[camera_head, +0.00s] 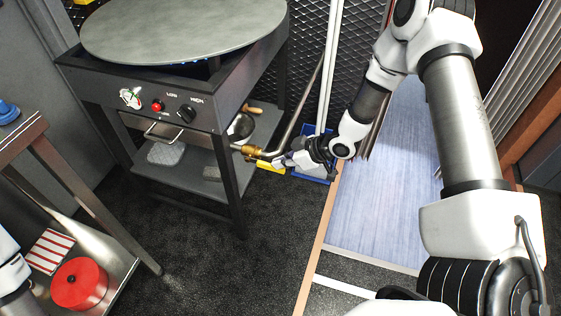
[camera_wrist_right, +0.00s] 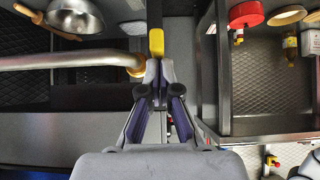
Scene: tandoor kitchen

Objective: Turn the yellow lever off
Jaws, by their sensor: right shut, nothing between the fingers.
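The yellow lever (camera_head: 264,164) is by the brass valve (camera_head: 249,149) on the gas pipe, at the right side of the griddle stand. My right gripper (camera_head: 283,161) is beside the lever, on its right in the head view. In the right wrist view the yellow lever (camera_wrist_right: 156,42) stands just beyond the fingertips of my right gripper (camera_wrist_right: 159,72). The fingers are shut with nothing between them. I cannot tell whether they touch the lever. Of my left arm only a white link shows at the left edge; its gripper is out of view.
The griddle stand (camera_head: 223,119) has a round plate (camera_head: 180,30) on top and a lower shelf with a metal bowl. The silver pipe (camera_head: 300,105) rises behind my right gripper. A blue tray (camera_head: 318,176) is on the floor nearby. A side table (camera_head: 110,235) with a red pot is at left.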

